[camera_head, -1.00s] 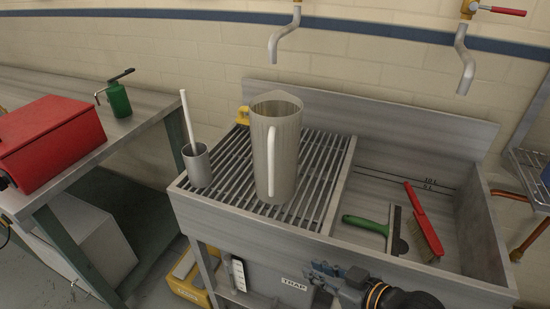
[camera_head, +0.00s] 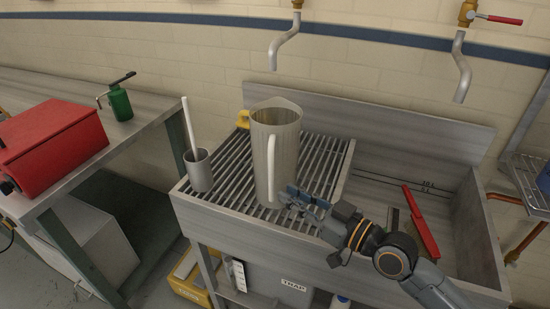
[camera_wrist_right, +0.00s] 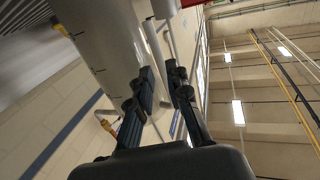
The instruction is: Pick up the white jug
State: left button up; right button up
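The white jug (camera_head: 283,145), a tall greyish-white vessel, stands upright on the slatted drainer (camera_head: 230,165) of the sink. Its white handle (camera_head: 271,155) faces the front left. My right gripper (camera_head: 290,196) is at the lower right front of the jug, close to its wall. In the right wrist view, the two dark fingers (camera_wrist_right: 165,75) are apart, with the jug (camera_wrist_right: 110,45) beside them and the white handle (camera_wrist_right: 153,42) near the gap between the tips. Contact cannot be made out. My left gripper is not in view.
A grey cup (camera_head: 199,170) with a white-handled tool stands left on the drainer. A yellow object (camera_head: 243,118) lies behind the jug. A red brush (camera_head: 421,222) lies in the basin. A red box (camera_head: 50,143) and green can (camera_head: 119,103) stand on the left bench.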

aim_at(271, 202)
jog(key=shift+w+a, duration=0.45)
jog(key=shift+a, duration=0.15)
jog(key=shift+w+a+r+p, duration=0.15)
jog(key=shift+w+a+p, duration=0.05)
jog(key=shift+a+p, duration=0.1)
jog(key=p+x, duration=0.1)
jog(key=x, duration=0.2)
jog(key=shift+w+a+r, duration=0.15)
jog(key=shift+w, duration=0.15)
jog(key=shift+w+a, duration=0.25)
jog(key=shift+a, duration=0.1)
grip_shut()
